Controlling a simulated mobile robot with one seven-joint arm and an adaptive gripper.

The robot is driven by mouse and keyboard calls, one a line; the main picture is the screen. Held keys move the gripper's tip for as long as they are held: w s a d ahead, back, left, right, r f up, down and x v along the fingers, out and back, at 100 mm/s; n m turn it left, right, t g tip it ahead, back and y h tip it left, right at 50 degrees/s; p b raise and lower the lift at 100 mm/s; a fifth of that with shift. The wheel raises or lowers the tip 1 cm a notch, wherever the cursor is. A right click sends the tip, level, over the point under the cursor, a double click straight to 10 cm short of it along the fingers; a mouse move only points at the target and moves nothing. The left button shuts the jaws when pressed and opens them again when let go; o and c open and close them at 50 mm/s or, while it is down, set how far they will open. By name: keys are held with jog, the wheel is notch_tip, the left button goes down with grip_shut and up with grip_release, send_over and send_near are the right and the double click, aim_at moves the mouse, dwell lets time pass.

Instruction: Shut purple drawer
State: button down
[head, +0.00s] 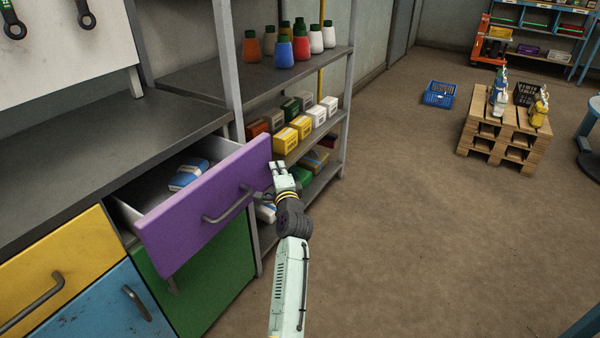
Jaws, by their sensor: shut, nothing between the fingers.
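The purple drawer (205,205) is pulled out from the workbench, with its grey bar handle (228,207) on the front. A blue and white sack (188,174) lies inside the drawer. I cannot tell whether the fingers touch the front.
The grey worktop (100,145) lies above the drawer. A yellow drawer (62,265), a blue front (115,300) and a green front (215,275) are around it. A shelf rack (345,95) with bottles and boxes stands behind my gripper. The floor at right is clear up to a pallet stack (505,135).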

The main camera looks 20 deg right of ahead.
jog(key=w+a, duration=0.9)
jog(key=w, duration=0.2)
jog(key=shift+w+p, duration=0.35)
jog(key=shift+w, duration=0.05)
jog(key=shift+a+r, duration=0.1)
jog(key=shift+a, duration=0.05)
